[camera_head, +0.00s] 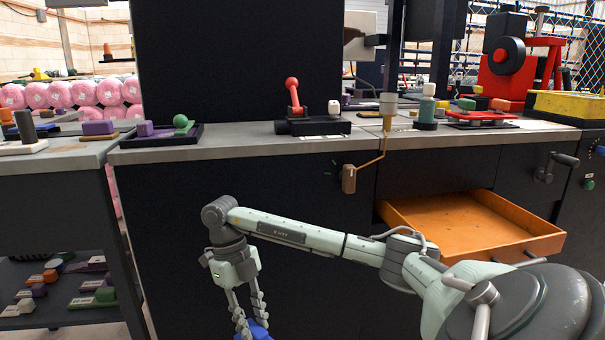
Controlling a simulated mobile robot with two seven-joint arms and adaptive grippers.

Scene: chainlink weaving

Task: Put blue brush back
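A blue thing (259,332), most likely the blue brush, shows at the bottom edge of the head view. Most of it is cut off by the frame. My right arm comes in from the right, and its gripper (248,318) points down in front of the dark cabinet. Its fingers reach down to the blue thing and appear closed on it, though the contact is partly outside the frame. My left gripper is not in view.
An orange drawer (450,221) stands open and looks empty. A low shelf (62,317) at the lower left holds several coloured brush-like blocks.

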